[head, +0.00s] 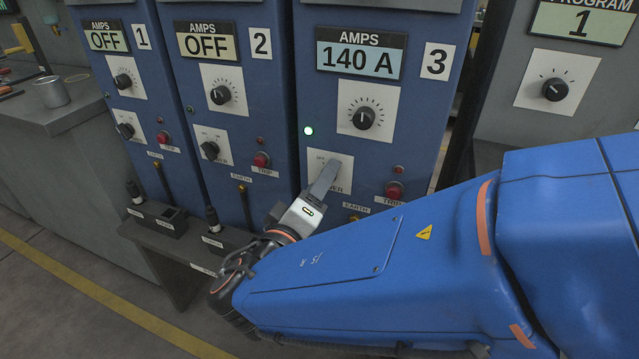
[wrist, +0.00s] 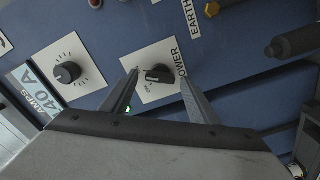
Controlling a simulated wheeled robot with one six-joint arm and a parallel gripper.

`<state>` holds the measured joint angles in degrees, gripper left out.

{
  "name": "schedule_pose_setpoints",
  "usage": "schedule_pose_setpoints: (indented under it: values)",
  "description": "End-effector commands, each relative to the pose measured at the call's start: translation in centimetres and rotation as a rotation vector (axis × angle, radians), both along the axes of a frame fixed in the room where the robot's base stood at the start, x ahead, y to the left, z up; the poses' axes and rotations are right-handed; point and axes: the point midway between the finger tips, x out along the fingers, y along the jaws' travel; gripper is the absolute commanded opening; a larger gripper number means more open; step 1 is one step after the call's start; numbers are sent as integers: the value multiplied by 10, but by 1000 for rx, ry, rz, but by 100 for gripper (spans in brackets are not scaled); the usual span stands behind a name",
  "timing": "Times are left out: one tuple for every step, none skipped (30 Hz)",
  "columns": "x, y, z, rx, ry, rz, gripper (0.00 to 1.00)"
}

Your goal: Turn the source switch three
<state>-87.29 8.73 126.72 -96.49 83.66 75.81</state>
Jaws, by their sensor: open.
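Source three is the blue cabinet (head: 425,112) marked 3, with its amps display (head: 358,61) reading 140 A and a green lamp (head: 308,130) lit. Its power switch is a black knob (wrist: 159,74) on a white plate marked POWER and OFF in the wrist view. In the head view my gripper (head: 328,175) covers the knob, and only part of its white plate (head: 337,157) shows. In the wrist view my gripper (wrist: 159,80) is open, with one finger on each side of the knob. I cannot tell whether the fingers touch it.
The amps dial (head: 365,117) sits above the switch and a red trip button (head: 394,190) to its lower right. Cabinets two (head: 268,100) and one (head: 145,85) read OFF. A low shelf (head: 185,250) with cable sockets stands below them. A grey program cabinet (head: 490,110) stands right.

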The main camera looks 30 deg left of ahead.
Motion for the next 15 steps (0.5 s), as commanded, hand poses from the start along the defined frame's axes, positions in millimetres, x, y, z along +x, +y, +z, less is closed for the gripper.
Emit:
schedule_pose_setpoints:
  values:
    - [0,0,0,0,0,0,55]
    - [0,0,0,0,0,0,55]
    - [0,0,0,0,0,0,52]
    - [0,0,0,0,0,0,45]
    - [0,0,0,0,0,0,38]
    - [0,0,0,0,0,0,28]
    - [0,0,0,0,0,0,21]
    - [0,0,0,0,0,0,14]
    - [0,0,0,0,0,0,13]
    - [0,0,0,0,0,0,13]
    - [0,0,0,0,0,0,13]
    - [0,0,0,-1,0,0,14]
    - [0,0,0,-3,0,0,14]
    - [0,0,0,-5,-1,0,14]
    - [0,0,0,-10,-1,0,14]
